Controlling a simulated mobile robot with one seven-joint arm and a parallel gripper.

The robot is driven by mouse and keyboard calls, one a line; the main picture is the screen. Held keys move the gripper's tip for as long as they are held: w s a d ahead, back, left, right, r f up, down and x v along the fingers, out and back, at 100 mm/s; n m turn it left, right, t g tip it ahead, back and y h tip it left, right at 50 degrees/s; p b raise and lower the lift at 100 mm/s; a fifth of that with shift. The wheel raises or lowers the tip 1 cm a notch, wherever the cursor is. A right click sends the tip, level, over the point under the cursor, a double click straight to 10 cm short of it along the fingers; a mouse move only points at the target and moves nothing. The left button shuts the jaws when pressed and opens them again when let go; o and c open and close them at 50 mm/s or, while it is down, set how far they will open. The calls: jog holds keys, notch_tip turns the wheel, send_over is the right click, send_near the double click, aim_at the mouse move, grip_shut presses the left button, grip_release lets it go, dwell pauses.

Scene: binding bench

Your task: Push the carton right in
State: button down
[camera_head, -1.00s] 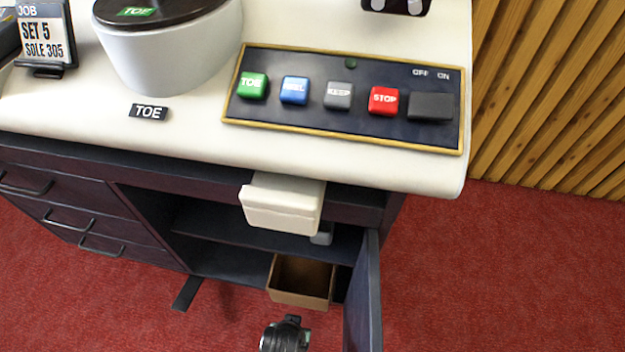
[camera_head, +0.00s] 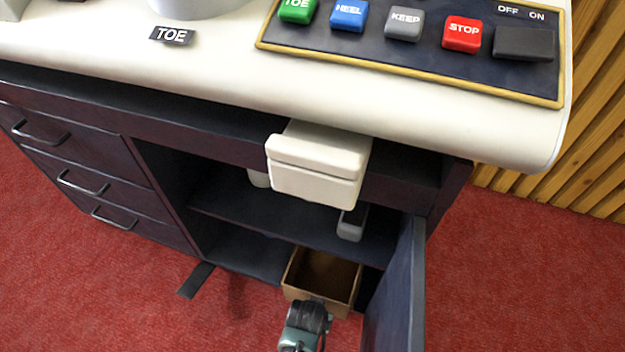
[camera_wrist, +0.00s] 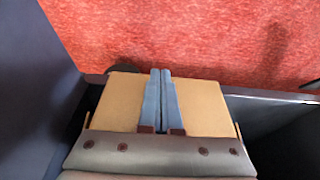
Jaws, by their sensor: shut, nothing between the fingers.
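The carton (camera_head: 325,272) is an open-topped brown box, empty as far as I see. It sits low in the dark cabinet, its front wall jutting a little past the cabinet floor's front edge. My gripper (camera_head: 312,306) is at the carton's front wall, hiding part of it in the head view. In the wrist view my gripper's two blue fingers (camera_wrist: 160,74) are shut together with nothing between them, in front of the brown carton face (camera_wrist: 117,98). I cannot tell whether the fingertips touch the carton.
The open cabinet door (camera_head: 398,290) stands close to the right of the carton. A white box-like unit (camera_head: 318,168) juts out above, under the worktop. A grey item (camera_head: 351,224) is on the middle shelf (camera_head: 290,222). Drawers (camera_head: 85,180) are at left.

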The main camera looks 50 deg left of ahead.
aim_at(328, 280)
jog(key=shift+w+a, duration=0.1)
jog(key=shift+w, duration=0.05)
jog(key=w+a, duration=0.1)
jog(key=w, duration=0.1)
jog(key=w+a+b, duration=0.1)
jog(key=w+a, duration=0.1)
jog(key=w, duration=0.1)
jog(key=w+a+b, duration=0.1)
jog(key=w+a, duration=0.1)
jog(key=shift+w, duration=0.4)
